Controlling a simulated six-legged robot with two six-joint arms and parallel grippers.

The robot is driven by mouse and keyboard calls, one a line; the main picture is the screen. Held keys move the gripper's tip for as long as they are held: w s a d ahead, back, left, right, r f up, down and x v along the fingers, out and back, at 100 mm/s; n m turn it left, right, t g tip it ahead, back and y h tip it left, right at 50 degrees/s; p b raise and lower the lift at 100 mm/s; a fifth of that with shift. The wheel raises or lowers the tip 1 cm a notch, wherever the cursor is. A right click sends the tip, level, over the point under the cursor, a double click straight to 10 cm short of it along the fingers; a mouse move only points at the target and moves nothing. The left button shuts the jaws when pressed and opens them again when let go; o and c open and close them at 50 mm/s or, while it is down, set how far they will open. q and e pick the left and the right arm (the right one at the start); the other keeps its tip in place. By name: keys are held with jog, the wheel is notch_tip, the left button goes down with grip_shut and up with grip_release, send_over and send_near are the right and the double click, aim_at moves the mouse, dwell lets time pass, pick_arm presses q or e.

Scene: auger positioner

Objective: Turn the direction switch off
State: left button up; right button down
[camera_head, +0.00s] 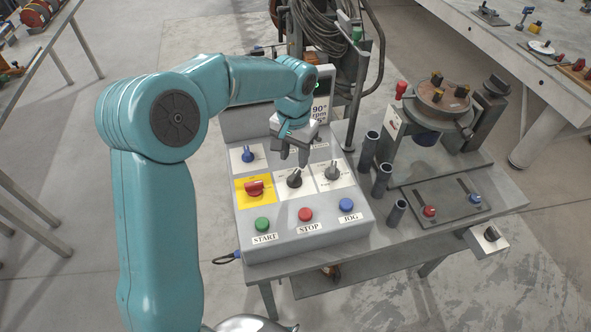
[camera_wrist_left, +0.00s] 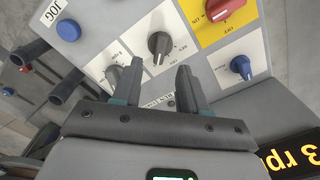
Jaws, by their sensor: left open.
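The direction switch (camera_head: 294,178) appears to be the black knob in the middle of the grey control box, on a white plate beside the yellow one. In the left wrist view the same knob (camera_wrist_left: 159,44) shows with small lettering that seems to include REV; its pointer end faces down toward my gripper. My left gripper (camera_head: 294,158) is open and empty, just behind and above this knob. In the left wrist view its fingertips (camera_wrist_left: 160,70) are apart, below the knob and not around it. My right gripper is not in view.
A red knob (camera_head: 255,188) on yellow, a blue knob (camera_head: 248,155) and another black knob (camera_head: 332,171) surround the switch. START (camera_head: 262,224), STOP (camera_head: 305,214) and JOG (camera_head: 346,204) buttons line the front. Dark tubes (camera_head: 369,150) and a round positioner (camera_head: 437,100) stand right of the box.

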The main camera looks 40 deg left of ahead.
aim_at(294, 174)
pick_arm(q)
jog(key=f, duration=0.6)
jog(key=shift+w+f, duration=0.2)
jog(key=shift+w, duration=0.1)
jog(key=shift+s+f, duration=0.1)
jog(key=shift+f, duration=0.05)
jog(key=shift+s+a, duration=0.1)
jog(key=shift+s, duration=0.25)
jog(key=shift+w+f, duration=0.2)
jog(key=shift+w, duration=0.15)
jog(key=shift+c, duration=0.9)
jog(key=c, duration=0.5)
grip_shut()
